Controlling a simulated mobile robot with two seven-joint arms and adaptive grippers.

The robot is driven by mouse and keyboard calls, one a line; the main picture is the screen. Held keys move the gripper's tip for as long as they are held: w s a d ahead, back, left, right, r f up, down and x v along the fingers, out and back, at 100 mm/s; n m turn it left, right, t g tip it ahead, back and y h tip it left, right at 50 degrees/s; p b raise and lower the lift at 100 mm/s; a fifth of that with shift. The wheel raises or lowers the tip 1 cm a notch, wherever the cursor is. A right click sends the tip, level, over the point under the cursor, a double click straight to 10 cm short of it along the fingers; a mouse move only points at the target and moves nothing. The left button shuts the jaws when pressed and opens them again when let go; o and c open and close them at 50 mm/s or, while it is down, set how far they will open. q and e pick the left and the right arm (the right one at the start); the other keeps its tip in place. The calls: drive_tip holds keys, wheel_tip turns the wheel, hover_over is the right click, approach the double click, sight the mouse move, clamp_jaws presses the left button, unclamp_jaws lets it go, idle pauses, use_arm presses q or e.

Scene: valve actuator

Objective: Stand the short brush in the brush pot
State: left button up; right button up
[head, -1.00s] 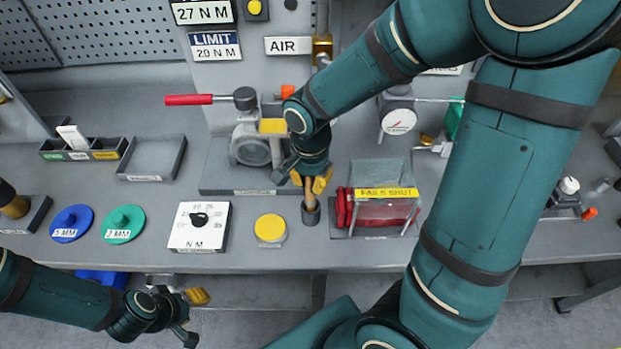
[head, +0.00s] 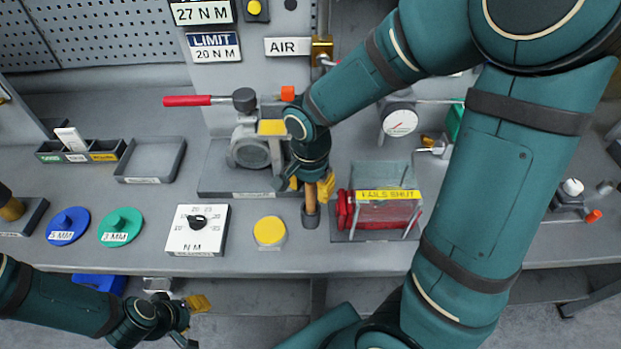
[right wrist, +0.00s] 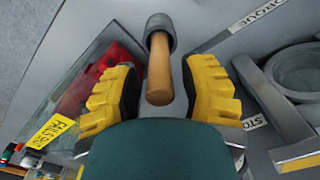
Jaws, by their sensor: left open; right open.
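The short brush (head: 311,197) shows as a wooden handle standing in the dark grey brush pot (head: 310,217) on the bench. In the right wrist view the handle (right wrist: 159,70) leans in the pot (right wrist: 160,28), its lower end hidden inside the rim. My right gripper (head: 312,188) is just above the pot, with its yellow fingers apart around the handle's top. In the right wrist view the right gripper (right wrist: 165,95) is open, with a gap on both sides of the handle. My left gripper (head: 190,318) is open and empty, low in front of the bench edge.
A clear box marked FAILS SHUT with red parts (head: 388,210) stands right of the pot. A yellow disc (head: 269,231) and a white dial box (head: 198,230) lie to its left. The valve body (head: 249,150) stands behind. Free bench shows between dial box and tray (head: 150,178).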

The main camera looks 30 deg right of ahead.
wheel_tip(320, 180, up, 12)
drive_tip(key=shift+a+f, duration=0.1)
drive_tip(key=shift+a, duration=0.05)
idle(0.3)
idle(0.9)
